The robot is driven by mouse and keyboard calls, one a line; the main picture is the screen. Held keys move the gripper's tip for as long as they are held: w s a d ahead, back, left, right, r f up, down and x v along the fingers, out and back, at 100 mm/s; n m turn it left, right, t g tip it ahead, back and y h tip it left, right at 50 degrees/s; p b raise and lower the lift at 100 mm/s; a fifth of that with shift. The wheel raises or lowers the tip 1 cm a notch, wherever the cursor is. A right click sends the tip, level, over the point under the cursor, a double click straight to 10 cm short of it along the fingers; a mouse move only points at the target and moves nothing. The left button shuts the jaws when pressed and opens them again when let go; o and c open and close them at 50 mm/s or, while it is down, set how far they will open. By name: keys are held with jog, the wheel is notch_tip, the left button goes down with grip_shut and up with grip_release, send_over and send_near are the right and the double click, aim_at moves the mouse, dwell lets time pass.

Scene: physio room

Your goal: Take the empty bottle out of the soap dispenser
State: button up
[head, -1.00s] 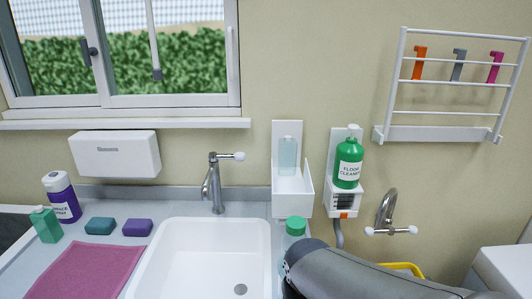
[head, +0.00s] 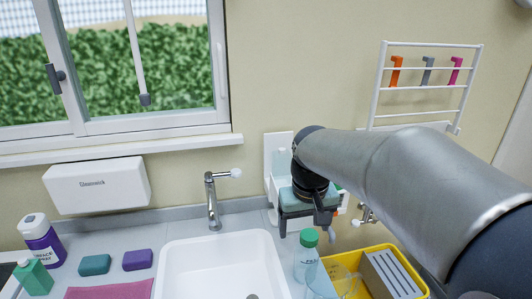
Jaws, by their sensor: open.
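The white wall-mounted soap dispenser (head: 272,150) is right of the tap, partly hidden by my arm. A pale, see-through bottle-like shape (head: 280,162) shows against its back panel; its lower part is covered. My gripper (head: 307,231) is open in front of the dispenser's lower part, with its dark fingers apart and pointing down. I see nothing between them. I cannot tell whether it touches the dispenser. A clear bottle with a green cap (head: 308,238) stands below the gripper, right of the sink.
The white sink (head: 215,265) and tap (head: 212,200) are to the left. A yellow crate (head: 386,249) holding a grey box (head: 392,275) is at the lower right. The second holder, with green cleaner, is mostly hidden.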

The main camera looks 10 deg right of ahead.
jog(key=w+r+t+p, duration=0.1)
jog(key=w+r, duration=0.6)
jog(key=w, duration=0.5)
jog(key=w+r+t+p, duration=0.1)
jog(key=w+r+t, duration=0.1)
jog(key=w+r, duration=0.85)
jog(key=p, duration=0.2)
send_near(283, 154)
jog(key=shift+y, duration=0.4)
jog(key=x, duration=0.6)
jog(key=shift+w+f, duration=0.15)
jog(key=shift+w, duration=0.4)
jog(key=shift+s+d+p+x, duration=0.15)
jog(key=shift+p+x, duration=0.45)
jog(key=shift+x, duration=0.85)
jog(key=shift+s+d+p+x, duration=0.15)
jog(key=shift+p+x, duration=0.4)
jog(key=shift+x, duration=0.9)
jog(key=c, duration=1.1)
